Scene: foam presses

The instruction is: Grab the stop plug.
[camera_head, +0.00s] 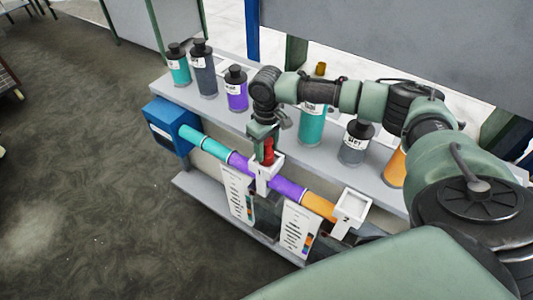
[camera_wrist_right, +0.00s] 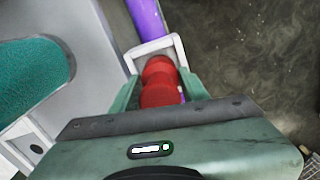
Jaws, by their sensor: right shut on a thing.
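The stop plug is a red piece (camera_head: 268,151) sitting at the white square holder marked 1 (camera_head: 262,172) on the coloured pipe. My right gripper (camera_head: 265,140) reaches down over it and is shut on it. In the right wrist view the red stop plug (camera_wrist_right: 160,82) lies between the green fingers of my right gripper (camera_wrist_right: 161,88), with the white holder frame (camera_wrist_right: 152,47) around its far end. I cannot tell how deep the plug sits in the holder. My left gripper is not in view.
A second white holder (camera_head: 352,208) stands further right on the pipe, its top open. Several labelled bottles, including a purple one (camera_head: 236,90) and a grey one (camera_head: 356,142), stand on the shelf behind. A blue box (camera_head: 171,125) is at the pipe's left end. Open floor lies left.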

